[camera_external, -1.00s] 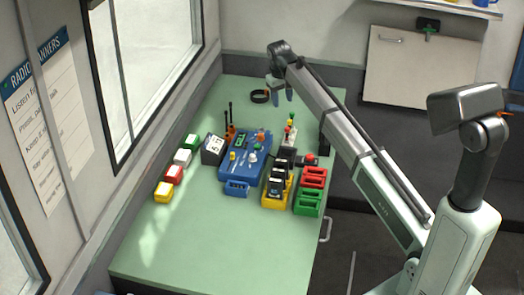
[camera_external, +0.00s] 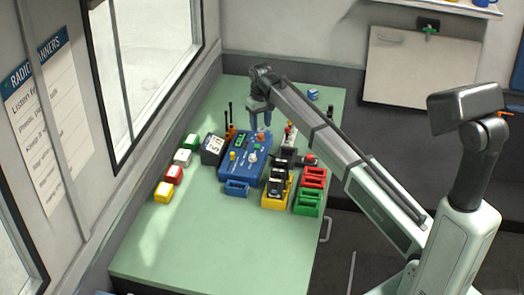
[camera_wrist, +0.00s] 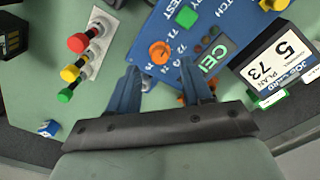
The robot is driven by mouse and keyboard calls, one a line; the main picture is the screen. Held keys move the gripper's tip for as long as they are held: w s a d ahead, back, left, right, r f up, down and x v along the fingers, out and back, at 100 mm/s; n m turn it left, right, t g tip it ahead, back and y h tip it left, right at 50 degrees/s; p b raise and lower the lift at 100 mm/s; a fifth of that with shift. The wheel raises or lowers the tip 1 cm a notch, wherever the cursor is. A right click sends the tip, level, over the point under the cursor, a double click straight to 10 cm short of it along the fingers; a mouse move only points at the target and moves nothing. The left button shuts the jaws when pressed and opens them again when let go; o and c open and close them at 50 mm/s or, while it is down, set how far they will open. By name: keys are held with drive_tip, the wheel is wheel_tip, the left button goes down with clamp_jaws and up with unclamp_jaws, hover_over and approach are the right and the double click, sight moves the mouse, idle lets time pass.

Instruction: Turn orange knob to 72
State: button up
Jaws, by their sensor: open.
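The orange knob (camera_external: 261,137) stands on the far right part of the blue console (camera_external: 232,174). In the wrist view the orange knob (camera_wrist: 160,52) is round, with small dial numbers in the low seventies printed beside it; its exact setting is too small to read. My gripper (camera_external: 260,127) is above the far end of the console, fingers pointing down. In the wrist view my gripper (camera_wrist: 160,70) is open and empty. The knob appears just beyond the gap between the fingertips, with no visible contact.
A card stand (camera_wrist: 278,62) reading "5" and "73" is beside the console. Red, yellow and green buttons (camera_wrist: 77,70) stand on the other side. Yellow (camera_external: 274,198), red and green bins are near the right edge. The table's front is clear.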

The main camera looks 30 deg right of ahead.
sight(261, 134)
drive_tip(key=shift+f, duration=2.05)
drive_tip(key=shift+c, duration=0.3)
clamp_jaws()
